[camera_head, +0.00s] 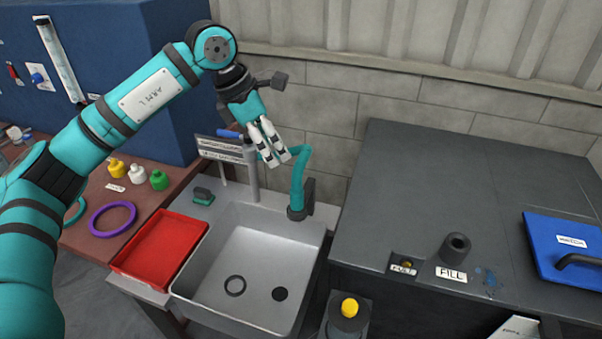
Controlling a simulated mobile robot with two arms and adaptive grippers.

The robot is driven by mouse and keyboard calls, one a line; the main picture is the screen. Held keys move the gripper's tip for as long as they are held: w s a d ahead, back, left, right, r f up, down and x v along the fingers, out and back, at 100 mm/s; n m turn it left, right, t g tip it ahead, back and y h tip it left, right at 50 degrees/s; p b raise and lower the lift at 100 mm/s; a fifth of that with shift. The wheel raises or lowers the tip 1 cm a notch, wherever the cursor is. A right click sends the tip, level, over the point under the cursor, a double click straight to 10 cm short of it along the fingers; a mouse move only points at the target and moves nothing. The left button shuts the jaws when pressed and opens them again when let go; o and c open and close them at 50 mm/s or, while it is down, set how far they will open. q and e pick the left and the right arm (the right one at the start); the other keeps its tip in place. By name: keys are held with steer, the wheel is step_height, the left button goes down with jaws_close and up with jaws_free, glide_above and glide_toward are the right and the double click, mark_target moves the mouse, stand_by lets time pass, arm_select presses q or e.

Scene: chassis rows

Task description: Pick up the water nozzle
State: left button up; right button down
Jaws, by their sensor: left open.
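The water nozzle appears to be the dark end piece (300,211) at the sink's back right corner. A curved teal hose (301,170) rises from it and bends left toward the grey faucet post (249,170). My left gripper (277,159) is open and empty, fingers pointing down, above the back of the sink. In the picture its fingertips overlap the upper left end of the hose; I cannot tell whether they touch it. The fingers hide part of the hose. My right gripper is not in view.
The grey sink (255,255) has a red tray (160,248) at its left. A dark counter at the right bears a FILL port (455,247) and a blue lid (565,245). Small bottles (137,174) and a purple ring (112,219) lie on the left bench.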

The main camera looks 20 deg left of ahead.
arm_select(q)
steer(key=p, duration=0.2)
glide_toward(297, 193)
steer(key=w+f, duration=0.1)
steer(key=w+d+f, duration=0.1)
steer(key=f, duration=0.1)
steer(key=w+f, duration=0.1)
steer(key=f, duration=0.1)
steer(key=shift+d, duration=0.25)
steer(key=shift+s+d+f+p, duration=0.1)
steer(key=shift+f+p, duration=0.25)
steer(key=shift+p, duration=0.05)
steer(key=x, duration=0.1)
steer(key=p+x, duration=0.1)
steer(key=x, duration=0.1)
steer(key=p+x, duration=0.1)
steer(key=shift+s+f, duration=0.15)
steer(key=shift+f, duration=0.5)
jaws_close()
